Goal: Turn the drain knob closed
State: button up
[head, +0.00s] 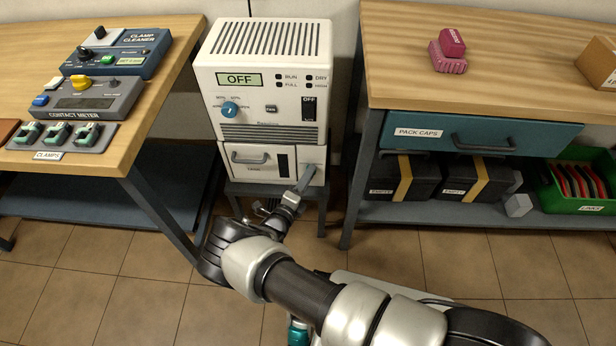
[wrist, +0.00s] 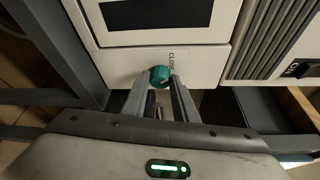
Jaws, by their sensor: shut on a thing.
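The drain knob (wrist: 160,74) is a small teal round knob on the white front panel of the dehumidifier (head: 265,75), beside printed lettering that seems to read CLOSE. My gripper (wrist: 158,86) is shut on the knob, with one finger on each side of it. The knob's exact turn angle is hard to tell. The unit's display reads OFF.
The dehumidifier stands on a dark stand between two wooden benches. The left bench (head: 160,75) holds a contact meter (head: 88,98) and a clamp cleaner (head: 118,50). The right bench has a PACK CAPS drawer (head: 475,137) and a green bin (head: 580,190) below. Tiled floor is open in front.

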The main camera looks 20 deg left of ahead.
jog(key=shift+f+n+t, duration=0.15)
jog(key=shift+n+t, duration=0.25)
jog(key=shift+n, duration=0.6)
jog(key=o, duration=1.1)
jog(key=shift+c, duration=0.2)
jog(key=shift+s, duration=0.1)
jog(key=s+a+p, duration=0.2)
jog(key=s, duration=1.5)
jog(key=shift+a, duration=0.35)
